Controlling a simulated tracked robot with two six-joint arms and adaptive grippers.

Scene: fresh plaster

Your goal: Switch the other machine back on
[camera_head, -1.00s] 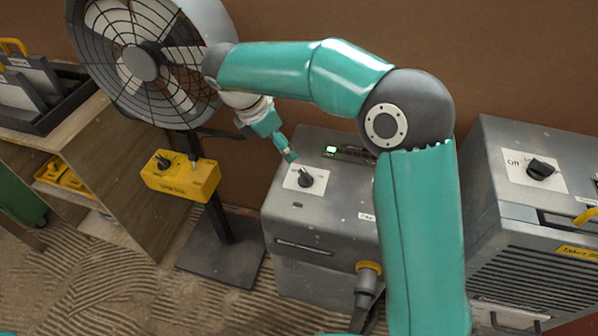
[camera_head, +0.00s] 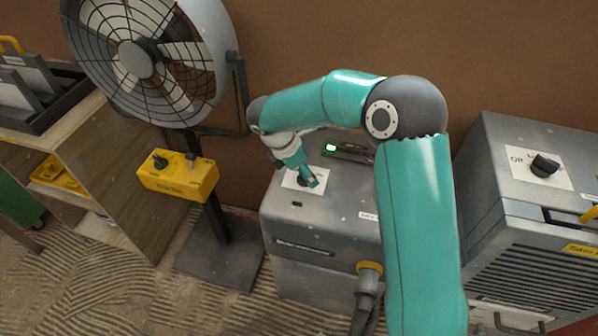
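The middle grey machine (camera_head: 330,222) has a lit green indicator (camera_head: 330,148) on top and a white plate (camera_head: 288,181) with a dark knob. My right gripper (camera_head: 313,180) is over this plate and hides most of the knob. I cannot tell whether it touches the knob or how its fingers stand. The right grey machine (camera_head: 525,222) has a black knob (camera_head: 545,165) on a white plate marked "Off" at its left; no arm is near that knob. The pedestal fan (camera_head: 140,60) has a yellow control box (camera_head: 178,177) with a black knob. My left gripper is out of view.
A yellow-collared plug (camera_head: 369,270) with a cable is at the front of the middle machine. A wooden shelf unit (camera_head: 125,180) with a dark tray (camera_head: 60,100) stands at left. The brown wall is close behind. Ridged floor lies open in front.

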